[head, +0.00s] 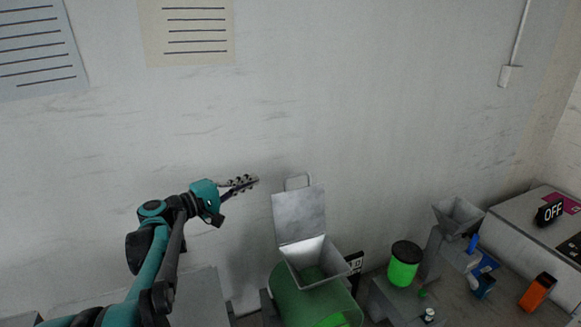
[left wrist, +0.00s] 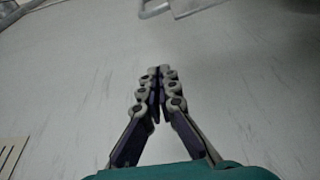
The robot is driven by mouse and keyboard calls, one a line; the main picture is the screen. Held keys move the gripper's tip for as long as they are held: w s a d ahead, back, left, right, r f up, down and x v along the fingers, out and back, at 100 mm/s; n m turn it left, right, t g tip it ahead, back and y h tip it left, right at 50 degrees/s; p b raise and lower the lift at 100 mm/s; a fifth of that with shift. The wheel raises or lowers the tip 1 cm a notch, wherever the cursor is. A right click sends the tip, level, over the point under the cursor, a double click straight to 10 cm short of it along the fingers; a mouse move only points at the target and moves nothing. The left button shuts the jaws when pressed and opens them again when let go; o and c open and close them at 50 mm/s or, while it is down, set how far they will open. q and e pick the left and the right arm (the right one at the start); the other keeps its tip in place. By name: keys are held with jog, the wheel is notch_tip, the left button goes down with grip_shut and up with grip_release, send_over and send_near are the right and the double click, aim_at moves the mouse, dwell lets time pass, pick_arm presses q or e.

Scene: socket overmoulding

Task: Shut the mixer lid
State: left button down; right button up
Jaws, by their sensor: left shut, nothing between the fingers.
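The mixer (head: 292,300) is a green drum with a grey square hopper mouth (head: 313,262). Its grey lid (head: 299,214) stands open, upright at the back of the mouth, with a loop handle on its top edge. My left gripper (head: 256,181) is shut and empty, to the left of the lid's upper part and apart from it. In the left wrist view the closed fingers (left wrist: 158,75) point up the picture, and part of a grey loop and plate, seemingly the lid (left wrist: 190,7), shows at the top edge. My right gripper is not in view.
A green jar with a black top (head: 404,264) stands right of the mixer. The wall behind carries paper sheets (head: 187,30).

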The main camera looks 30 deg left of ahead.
pick_arm(q)
jog(key=d+p+x, duration=0.1)
jog(key=x, duration=0.8)
jog(key=s+d+f+m+t+h+b, duration=0.2)
jog(key=s+d+m, duration=0.8)
jog(key=s+d, duration=0.6)
jog(key=shift+f+h+b, duration=0.35)
jog(key=shift+h+b, duration=0.15)
jog(key=shift+b, duration=0.85)
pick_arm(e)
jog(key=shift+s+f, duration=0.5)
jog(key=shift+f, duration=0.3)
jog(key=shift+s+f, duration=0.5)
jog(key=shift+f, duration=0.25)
pick_arm(q)
jog(key=shift+s, duration=0.15)
